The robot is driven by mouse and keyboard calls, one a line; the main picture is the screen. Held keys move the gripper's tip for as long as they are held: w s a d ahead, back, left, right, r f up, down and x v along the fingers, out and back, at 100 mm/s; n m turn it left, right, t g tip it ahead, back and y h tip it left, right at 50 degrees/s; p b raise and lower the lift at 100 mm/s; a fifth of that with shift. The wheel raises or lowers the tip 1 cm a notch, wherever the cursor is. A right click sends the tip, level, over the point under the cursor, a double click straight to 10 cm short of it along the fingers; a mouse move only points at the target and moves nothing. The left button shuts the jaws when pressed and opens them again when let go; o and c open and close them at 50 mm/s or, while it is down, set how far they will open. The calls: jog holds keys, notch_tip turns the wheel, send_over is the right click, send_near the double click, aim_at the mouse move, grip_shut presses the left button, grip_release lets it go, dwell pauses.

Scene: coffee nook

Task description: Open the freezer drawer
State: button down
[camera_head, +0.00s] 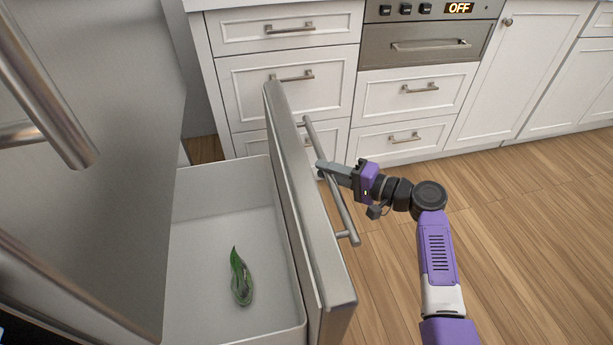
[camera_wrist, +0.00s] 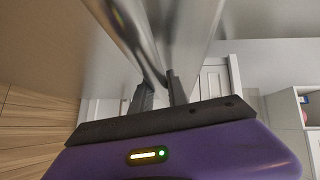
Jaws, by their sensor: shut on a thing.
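The freezer drawer (camera_head: 235,205) is pulled well out from the steel fridge. Its steel front (camera_head: 297,195) stands upright, with a long bar handle (camera_head: 343,212) on the outer face. My gripper (camera_head: 323,167) is at this bar, shut on it. In the wrist view, my two dark fingers (camera_wrist: 162,92) reach up to the steel bar (camera_wrist: 128,38), with the drawer front behind it. The exact contact at the fingertips is partly hidden. A green leafy item in a clear wrap (camera_head: 240,278) lies on the floor of the drawer.
White cabinets with drawers (camera_head: 290,78) and an oven (camera_head: 430,42) showing OFF stand along the back. Open wooden floor (camera_head: 530,230) lies to the right of the drawer.

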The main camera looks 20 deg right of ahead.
jog(key=shift+s+d+b, duration=0.1)
jog(key=shift+d+b, duration=0.3)
jog(key=shift+d, duration=2.3)
jog(key=c, duration=1.3)
grip_release()
jog(key=p+v, duration=0.2)
jog(key=v, duration=0.5)
jog(key=shift+s+d, duration=0.2)
jog(key=shift+s, duration=0.05)
